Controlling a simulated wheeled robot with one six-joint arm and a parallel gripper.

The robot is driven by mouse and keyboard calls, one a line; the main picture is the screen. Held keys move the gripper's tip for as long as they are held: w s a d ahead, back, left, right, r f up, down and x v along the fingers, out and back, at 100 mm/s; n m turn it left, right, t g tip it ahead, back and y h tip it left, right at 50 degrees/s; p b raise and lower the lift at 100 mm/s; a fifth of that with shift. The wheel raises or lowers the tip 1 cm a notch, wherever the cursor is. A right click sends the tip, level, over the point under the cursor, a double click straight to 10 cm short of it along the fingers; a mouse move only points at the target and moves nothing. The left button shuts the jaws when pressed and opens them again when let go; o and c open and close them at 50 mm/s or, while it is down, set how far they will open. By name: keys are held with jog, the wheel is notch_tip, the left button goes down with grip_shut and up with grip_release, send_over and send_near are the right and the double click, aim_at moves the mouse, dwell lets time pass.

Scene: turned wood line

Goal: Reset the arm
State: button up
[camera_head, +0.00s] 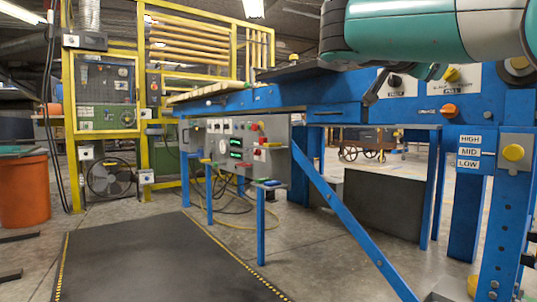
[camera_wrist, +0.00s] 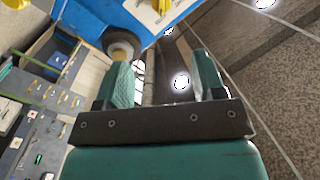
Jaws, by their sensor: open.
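My gripper shows large in the wrist view (camera_wrist: 163,85), with two green fingers spread apart on a dark bar. Nothing is between the fingers. In the head view my green and grey arm reaches across the top right, in front of the blue machine frame (camera_head: 285,97). A dark part of my gripper hangs near the black knob labelled panel, but its fingertips are not clear there. In the wrist view a blue panel with a round knob (camera_wrist: 122,47) lies beyond the left finger; I cannot tell if they touch.
A grey control box (camera_head: 240,147) with lit displays and buttons hangs under the blue frame. A HIGH/MID/LOW selector plate (camera_head: 468,151) is on the right post. A yellow rack (camera_head: 150,90) and an orange bin (camera_head: 24,190) stand left. The dark floor mat (camera_head: 150,262) is clear.

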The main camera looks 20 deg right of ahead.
jog(key=w+a+f+n+t+y+p, duration=0.4)
jog(key=w+a+n+t+y+p, duration=0.3)
jog(key=w+n, duration=0.25)
jog(key=a+f+n+g+y+p, duration=0.1)
jog(key=a+f+n+y+p, duration=0.1)
jog(key=a+f+n+y, duration=0.3)
jog(key=a+f+n+y+p, duration=0.2)
jog(key=a+n, duration=0.1)
jog(key=a, duration=0.4)
jog(key=s+a+f+n+g+y+p, duration=0.35)
jog(key=s+a, duration=0.25)
jog(key=s, duration=0.2)
jog(key=s+a+f+n+g+y+p, duration=0.25)
jog(key=s+a+n, duration=0.2)
jog(key=s, duration=0.25)
jog(key=s+a+f+n+g+y+p, duration=0.2)
jog(key=s+a+f+n+g, duration=0.1)
jog(key=s+a, duration=0.4)
notch_tip(320, 180, up, 38)
jog(key=s+g+p, duration=0.1)
jog(key=s+p, duration=0.1)
jog(key=p, duration=3.5)
jog(key=shift+f, duration=0.2)
